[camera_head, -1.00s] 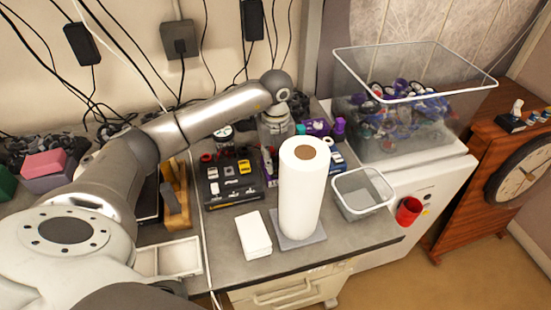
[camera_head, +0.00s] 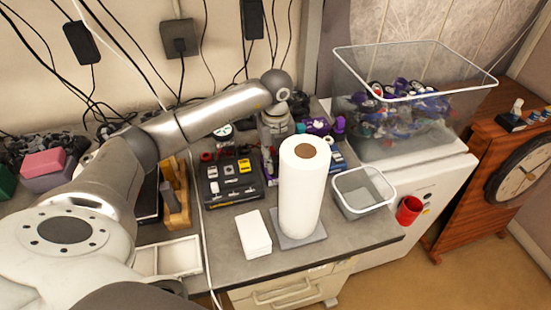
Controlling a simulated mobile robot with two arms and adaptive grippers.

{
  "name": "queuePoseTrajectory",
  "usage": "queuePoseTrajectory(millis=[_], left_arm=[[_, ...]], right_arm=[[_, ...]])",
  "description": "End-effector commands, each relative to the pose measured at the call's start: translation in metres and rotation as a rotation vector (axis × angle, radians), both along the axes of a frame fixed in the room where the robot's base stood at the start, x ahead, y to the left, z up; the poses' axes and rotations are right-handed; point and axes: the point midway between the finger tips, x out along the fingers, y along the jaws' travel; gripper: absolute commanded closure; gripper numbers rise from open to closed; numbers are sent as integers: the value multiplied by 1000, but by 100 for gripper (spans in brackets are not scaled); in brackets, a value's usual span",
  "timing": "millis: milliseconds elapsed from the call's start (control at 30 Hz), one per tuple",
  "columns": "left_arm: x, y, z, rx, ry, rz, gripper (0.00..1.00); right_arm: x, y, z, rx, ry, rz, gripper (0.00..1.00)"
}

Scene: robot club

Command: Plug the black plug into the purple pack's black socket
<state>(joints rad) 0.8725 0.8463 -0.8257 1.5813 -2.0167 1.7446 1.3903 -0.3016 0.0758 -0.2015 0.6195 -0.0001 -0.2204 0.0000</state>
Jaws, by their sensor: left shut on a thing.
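My left gripper (camera_head: 275,143) points down over the back of the bench, just left of and behind the paper towel roll. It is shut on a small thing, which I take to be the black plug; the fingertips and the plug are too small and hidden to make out. A purple pack (camera_head: 317,126) lies at the back of the bench, just right of the gripper and partly behind the roll. Its black socket cannot be made out. My right gripper is not in view.
The white paper towel roll (camera_head: 302,190) stands upright close in front of the gripper. A black tray with yellow and white pieces (camera_head: 230,182) lies to the left. A grey bin (camera_head: 361,190) and a clear crate (camera_head: 410,120) stand to the right.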

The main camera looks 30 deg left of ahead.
Motion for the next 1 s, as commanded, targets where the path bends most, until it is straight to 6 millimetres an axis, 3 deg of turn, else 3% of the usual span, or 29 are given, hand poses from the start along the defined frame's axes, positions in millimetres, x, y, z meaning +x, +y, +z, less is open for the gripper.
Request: queuePoseTrajectory(millis=[1000], left_arm=[[0, 0, -9, 0, 0, 0, 99]], right_arm=[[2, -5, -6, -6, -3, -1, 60]])
